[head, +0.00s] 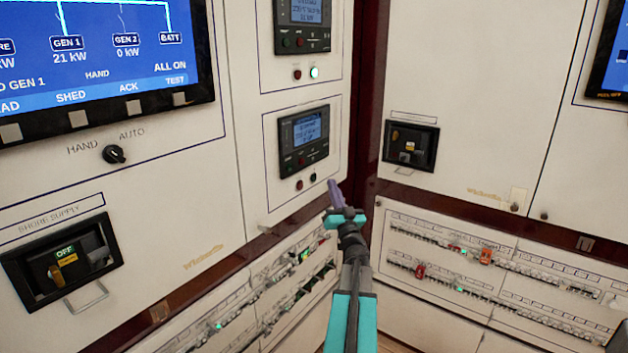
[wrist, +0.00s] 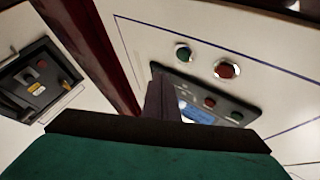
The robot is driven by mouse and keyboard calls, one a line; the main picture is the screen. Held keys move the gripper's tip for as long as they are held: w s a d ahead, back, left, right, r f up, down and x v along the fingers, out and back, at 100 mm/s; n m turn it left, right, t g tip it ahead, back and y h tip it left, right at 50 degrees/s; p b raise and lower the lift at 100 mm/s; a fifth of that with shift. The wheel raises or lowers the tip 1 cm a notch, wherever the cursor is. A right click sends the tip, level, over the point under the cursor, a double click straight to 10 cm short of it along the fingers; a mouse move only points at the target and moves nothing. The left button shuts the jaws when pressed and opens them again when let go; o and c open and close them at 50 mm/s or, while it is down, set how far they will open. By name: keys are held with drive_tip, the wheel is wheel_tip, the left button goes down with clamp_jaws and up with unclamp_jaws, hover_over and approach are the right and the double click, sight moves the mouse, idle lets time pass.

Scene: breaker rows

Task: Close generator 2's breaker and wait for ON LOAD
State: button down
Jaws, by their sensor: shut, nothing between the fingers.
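My gripper (head: 334,188) is shut and empty, in front of the corner between two cabinet walls. It appears just right of and below the lower generator controller (head: 304,140). Under that controller are a dark red button (head: 299,184) and a dark button (head: 313,178), neither clearly lit. In the wrist view the shut fingers (wrist: 162,95) overlap a controller (wrist: 240,112), with a green button (wrist: 183,53) and a red button (wrist: 226,69) nearby; contact cannot be told. The mimic screen (head: 90,50) reads GEN 1 21 kW and GEN 2 0 kW.
An upper controller (head: 303,22) has a bright lamp (head: 314,72) below it. A HAND/AUTO knob (head: 115,154) and the shore supply breaker (head: 62,260), showing OFF, are left. Another breaker (head: 410,146) is on the right wall. Breaker rows (head: 485,257) run low.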

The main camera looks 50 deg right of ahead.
drive_tip(key=shift+s, duration=0.7)
idle(0.5)
